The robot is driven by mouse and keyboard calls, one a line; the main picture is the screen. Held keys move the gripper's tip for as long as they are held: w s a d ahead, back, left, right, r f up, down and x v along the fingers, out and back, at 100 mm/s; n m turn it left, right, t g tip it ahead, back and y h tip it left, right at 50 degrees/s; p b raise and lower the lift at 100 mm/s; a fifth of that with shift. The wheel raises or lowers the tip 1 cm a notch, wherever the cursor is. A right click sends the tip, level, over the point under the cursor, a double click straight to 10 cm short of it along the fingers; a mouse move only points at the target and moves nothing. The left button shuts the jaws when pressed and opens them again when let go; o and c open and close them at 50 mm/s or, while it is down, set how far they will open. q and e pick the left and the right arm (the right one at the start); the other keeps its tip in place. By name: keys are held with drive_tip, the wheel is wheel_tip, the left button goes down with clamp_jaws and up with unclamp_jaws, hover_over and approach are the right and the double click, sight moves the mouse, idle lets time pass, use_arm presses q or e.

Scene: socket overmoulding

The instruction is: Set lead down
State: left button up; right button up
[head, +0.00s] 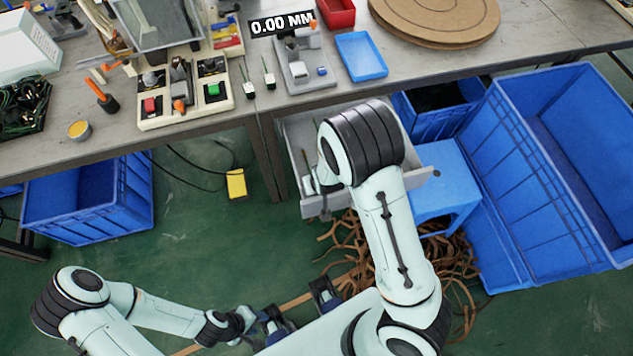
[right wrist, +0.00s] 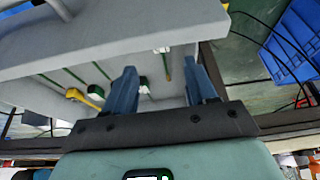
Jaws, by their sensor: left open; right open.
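My right gripper (right wrist: 161,78) is open, its two blue fingers over the inside of a grey drawer (head: 303,206). The drawer also shows in the right wrist view (right wrist: 150,45). No lead is seen gripped. My left gripper (head: 299,311) is open and empty, low over the floor.
Two short leads (head: 247,82) with white ends lie on the bench beside a gauge (head: 299,70) reading 0.00 MM. A blue tray (head: 361,56) is right of it. A blue stool (head: 447,180) and large blue crate (head: 560,170) stand right of the drawer. Brown strips (head: 455,270) litter the floor.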

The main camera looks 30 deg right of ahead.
drive_tip(key=v, duration=0.2)
drive_tip(key=shift+s+r, duration=0.15)
drive_tip(key=shift+r, duration=0.15)
idle(0.4)
